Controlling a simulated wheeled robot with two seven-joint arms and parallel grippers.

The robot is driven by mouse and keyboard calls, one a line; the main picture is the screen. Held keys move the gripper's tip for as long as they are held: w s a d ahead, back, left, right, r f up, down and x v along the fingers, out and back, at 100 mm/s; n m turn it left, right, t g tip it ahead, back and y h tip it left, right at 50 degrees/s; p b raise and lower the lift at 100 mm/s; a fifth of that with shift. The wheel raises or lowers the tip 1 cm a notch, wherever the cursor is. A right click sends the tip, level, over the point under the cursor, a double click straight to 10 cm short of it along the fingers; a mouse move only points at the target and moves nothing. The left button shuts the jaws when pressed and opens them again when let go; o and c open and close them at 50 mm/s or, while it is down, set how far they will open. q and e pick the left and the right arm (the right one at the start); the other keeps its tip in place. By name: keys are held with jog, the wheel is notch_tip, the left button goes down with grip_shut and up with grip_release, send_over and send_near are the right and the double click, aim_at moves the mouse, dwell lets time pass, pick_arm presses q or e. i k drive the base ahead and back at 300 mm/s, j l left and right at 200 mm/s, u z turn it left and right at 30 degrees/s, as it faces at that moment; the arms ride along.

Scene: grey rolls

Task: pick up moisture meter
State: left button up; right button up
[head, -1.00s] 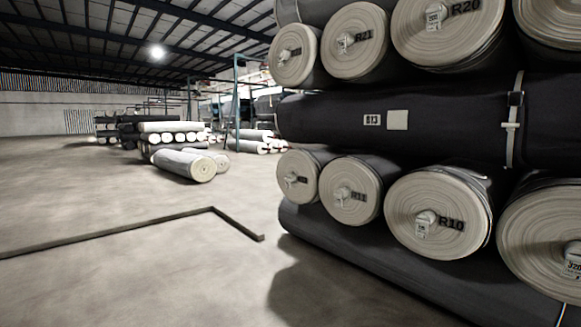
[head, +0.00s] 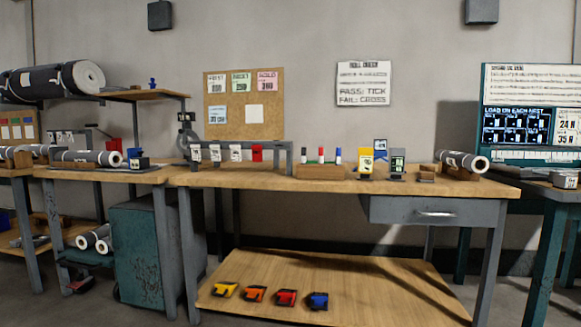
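Two small upright devices stand on the wooden workbench (head: 270,180), right of its middle. One is a yellow device (head: 366,164) with a pale face. The other is a dark grey device (head: 397,166) with a light screen. Either could be the moisture meter; they are too small to tell. A small blue-and-white item (head: 380,146) shows behind and between them. Neither of my grippers is in view.
A wooden block with pens (head: 320,171) and a grey rack with tags (head: 237,150) stand left of the devices. A small roll (head: 461,161) lies to the right. Several coloured items, including a blue one (head: 318,301), lie on the lower shelf. A drawer (head: 430,211) hangs under the bench.

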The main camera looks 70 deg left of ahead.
aim_at(366, 154)
jog(key=u, duration=1.7)
jog(key=z, duration=4.15)
jog(key=u, duration=4.15)
jog(key=i+u, duration=0.25)
jog(key=i, duration=0.15)
